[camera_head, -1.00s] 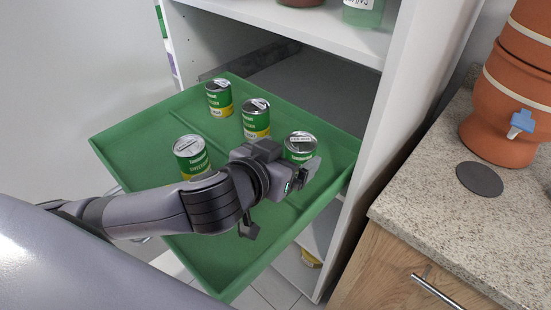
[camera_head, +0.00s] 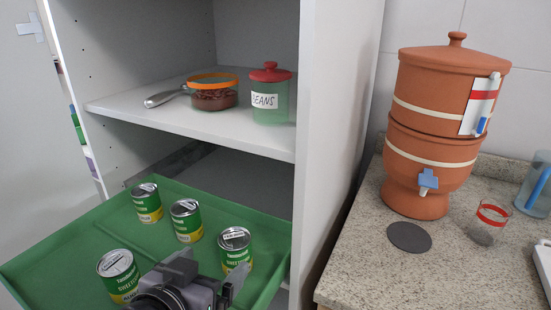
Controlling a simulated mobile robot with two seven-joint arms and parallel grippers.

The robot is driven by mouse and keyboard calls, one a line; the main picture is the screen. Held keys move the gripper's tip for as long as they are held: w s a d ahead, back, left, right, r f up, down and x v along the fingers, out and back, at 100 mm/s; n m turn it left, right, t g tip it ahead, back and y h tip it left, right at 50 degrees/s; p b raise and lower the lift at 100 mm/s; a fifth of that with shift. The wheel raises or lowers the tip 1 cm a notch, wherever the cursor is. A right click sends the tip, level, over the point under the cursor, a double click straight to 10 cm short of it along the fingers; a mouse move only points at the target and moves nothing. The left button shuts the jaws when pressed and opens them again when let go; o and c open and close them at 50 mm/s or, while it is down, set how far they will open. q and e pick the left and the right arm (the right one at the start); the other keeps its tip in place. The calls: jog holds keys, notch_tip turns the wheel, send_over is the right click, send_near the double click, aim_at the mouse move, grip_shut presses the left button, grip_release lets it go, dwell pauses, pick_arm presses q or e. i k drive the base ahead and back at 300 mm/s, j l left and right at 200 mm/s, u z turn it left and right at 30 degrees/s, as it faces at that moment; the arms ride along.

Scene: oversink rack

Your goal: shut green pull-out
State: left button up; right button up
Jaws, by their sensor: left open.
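The green pull-out (camera_head: 52,262) is a shallow tray drawn well out of the tall white cabinet. Several green and yellow cans stand upright in it: one at the back (camera_head: 147,202), one in the middle (camera_head: 186,220), one at the right (camera_head: 235,249) and one at the front left (camera_head: 118,275). My left gripper (camera_head: 222,285) is at the bottom of the view, over the tray's front part and close to the right can. Its jaws are open. I cannot tell whether it touches the tray. My right gripper is not in view.
The cabinet's side wall (camera_head: 335,140) stands right of the tray.

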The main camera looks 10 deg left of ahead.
aim_at(60, 272)
jog(key=k+j, duration=0.1)
jog(key=k, duration=0.4)
jog(key=k+j, duration=0.1)
jog(key=k, duration=0.4)
